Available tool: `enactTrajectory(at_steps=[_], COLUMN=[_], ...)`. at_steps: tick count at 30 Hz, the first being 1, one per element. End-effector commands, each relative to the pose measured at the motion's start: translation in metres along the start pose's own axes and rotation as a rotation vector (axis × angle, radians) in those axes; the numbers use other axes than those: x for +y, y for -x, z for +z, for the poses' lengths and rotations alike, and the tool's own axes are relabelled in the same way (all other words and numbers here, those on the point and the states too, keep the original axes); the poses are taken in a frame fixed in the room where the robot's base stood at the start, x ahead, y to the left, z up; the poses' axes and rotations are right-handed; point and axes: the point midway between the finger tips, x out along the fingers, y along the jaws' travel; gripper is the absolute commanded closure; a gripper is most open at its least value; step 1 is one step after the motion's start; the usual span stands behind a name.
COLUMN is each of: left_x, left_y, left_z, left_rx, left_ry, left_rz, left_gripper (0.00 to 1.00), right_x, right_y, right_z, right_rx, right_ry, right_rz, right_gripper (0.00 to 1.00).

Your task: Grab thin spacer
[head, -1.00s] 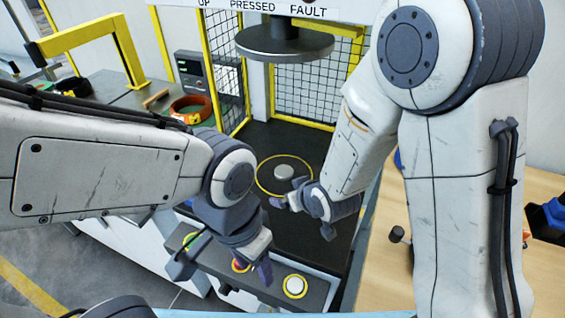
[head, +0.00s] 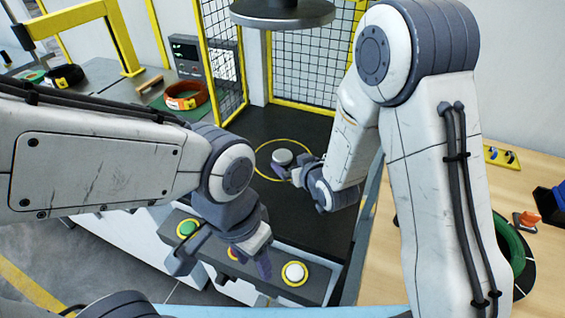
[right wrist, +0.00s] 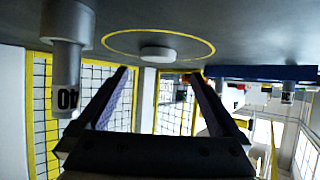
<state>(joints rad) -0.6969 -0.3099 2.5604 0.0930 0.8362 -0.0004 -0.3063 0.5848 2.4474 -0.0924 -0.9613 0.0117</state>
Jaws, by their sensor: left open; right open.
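A small pale round disc (head: 282,157), perhaps the thin spacer, lies inside a yellow ring on the dark press bed (head: 300,225). It also shows in the right wrist view (right wrist: 158,53), beyond the fingertips. My right gripper (head: 288,176) is open beside the disc on its near side, with its far finger partly hidden by the wrist. In the right wrist view the open jaws (right wrist: 160,75) have nothing between them. My left gripper (head: 222,264) is open and empty over the button panel.
A grey stepped cylinder marked 40 (right wrist: 68,55) is beside the jaws. The press head (head: 283,12) is above the bed. The button panel (head: 330,285) is at the bed's front. A yellow-framed mesh guard (head: 305,75) stands behind. A green coil (head: 511,245) lies on the wooden table.

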Motion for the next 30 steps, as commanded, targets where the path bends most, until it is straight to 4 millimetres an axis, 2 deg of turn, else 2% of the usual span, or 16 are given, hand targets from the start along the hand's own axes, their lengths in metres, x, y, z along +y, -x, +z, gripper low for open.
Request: enactTrajectory(at_steps=[8,16,25,29,30], left_x=[0.001,0.001,0.001,0.001,0.001], left_y=[0.008,0.015,0.015,0.015,0.015], left_z=[-0.001,-0.001,-0.001,-0.001,-0.001], left_rx=[0.001,0.001,0.001,0.001,0.001], left_ry=[0.0,0.0,0.0,0.0,0.0], left_rz=[0.0,0.0,0.0,0.0,0.0], left_gripper=[0.5,0.5,0.5,0.5,0.5], right_x=[0.001,0.004,0.004,0.004,0.004], right_y=[-0.021,-0.057,-0.062,-0.062,-0.062], right_z=[-0.001,0.001,0.002,0.002,0.002], right_rx=[-0.001,0.001,0.0,0.0,0.0], right_ry=[0.0,0.0,0.0,0.0,0.0], right_rz=[0.0,0.0,0.0,0.0,0.0], right_gripper=[0.0,0.0,0.0,0.5,0.65])
